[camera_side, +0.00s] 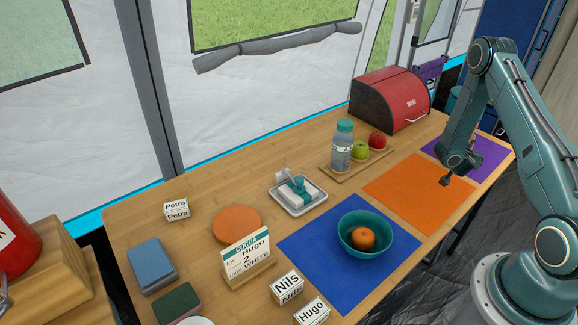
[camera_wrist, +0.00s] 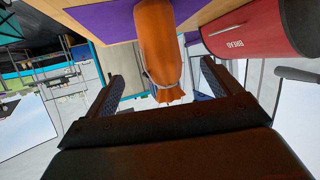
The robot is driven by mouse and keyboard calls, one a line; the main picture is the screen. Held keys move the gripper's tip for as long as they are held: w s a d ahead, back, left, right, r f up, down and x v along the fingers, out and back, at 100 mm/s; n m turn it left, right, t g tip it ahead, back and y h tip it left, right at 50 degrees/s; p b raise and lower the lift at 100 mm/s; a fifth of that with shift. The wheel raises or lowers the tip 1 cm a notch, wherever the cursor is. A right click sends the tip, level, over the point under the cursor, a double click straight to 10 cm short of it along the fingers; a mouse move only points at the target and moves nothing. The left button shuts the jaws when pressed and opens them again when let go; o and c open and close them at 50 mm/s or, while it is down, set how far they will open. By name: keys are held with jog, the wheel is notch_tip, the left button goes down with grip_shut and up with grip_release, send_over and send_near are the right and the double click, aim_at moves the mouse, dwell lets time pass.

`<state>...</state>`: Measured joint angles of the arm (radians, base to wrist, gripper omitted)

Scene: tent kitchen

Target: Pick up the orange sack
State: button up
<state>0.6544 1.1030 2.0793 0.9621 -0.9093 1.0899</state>
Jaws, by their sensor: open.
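The orange sack (camera_wrist: 158,40) shows in the wrist view, with its neck tied by a pale cord and a ruffled top. It stands on the purple mat (camera_wrist: 100,18), and its neck lies between my two fingers in that picture. My gripper (camera_wrist: 162,82) is open, with a gap visible on both sides of the neck. In the side view my gripper (camera_side: 458,168) is at the right, by the border of the orange mat (camera_side: 410,190) and the purple mat (camera_side: 490,158). The sack is mostly or fully hidden behind my arm there.
A red bread box (camera_side: 392,98) stands behind the mats; it also shows in the wrist view (camera_wrist: 255,32). A board (camera_side: 345,172) holds a bottle (camera_side: 342,150) and two apples. A teal bowl (camera_side: 350,225) with an orange fruit sits on the blue mat (camera_side: 320,275). The orange mat is clear.

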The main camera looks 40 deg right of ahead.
jog(key=shift+x, duration=3)
jog(key=shift+d, duration=0.15)
jog(key=shift+x, duration=2.5)
jog(key=shift+w, duration=0.1)
jog(key=shift+r, duration=0.1)
jog(key=c, duration=1.2)
jog(key=shift+r, duration=0.15)
notch_tip(320, 180, up, 20)
jog(key=shift+f, duration=0.1)
